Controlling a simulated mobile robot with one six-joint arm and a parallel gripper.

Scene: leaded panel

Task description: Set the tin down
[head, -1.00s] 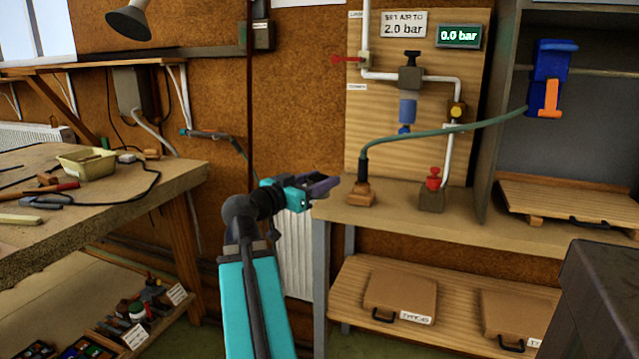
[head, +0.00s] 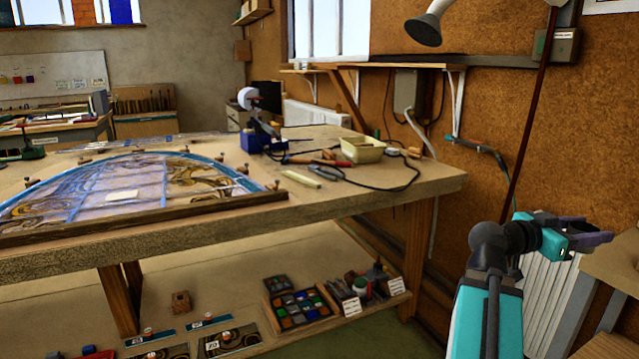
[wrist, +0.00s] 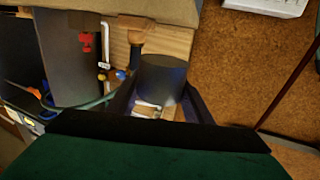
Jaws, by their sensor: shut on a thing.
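My gripper (head: 592,232) is at the right of the head view, in front of the white radiator and beside the edge of a wooden bench. In the wrist view it is shut on a dark grey, round tin (wrist: 162,76), which sits between the two dark fingers (wrist: 158,98). The tin is held clear in the air. In the head view the tin is small and hard to tell from the dark fingers. Part of it is hidden by the gripper in the wrist view.
The large workbench (head: 395,207) carries a leaded panel (head: 125,192), a cream tub (head: 362,149), tools and a cable. Its lower shelf (head: 330,325) holds glass pieces and small containers. A red valve (wrist: 86,42) shows in the wrist view. Some bare wood remains along the workbench's right front.

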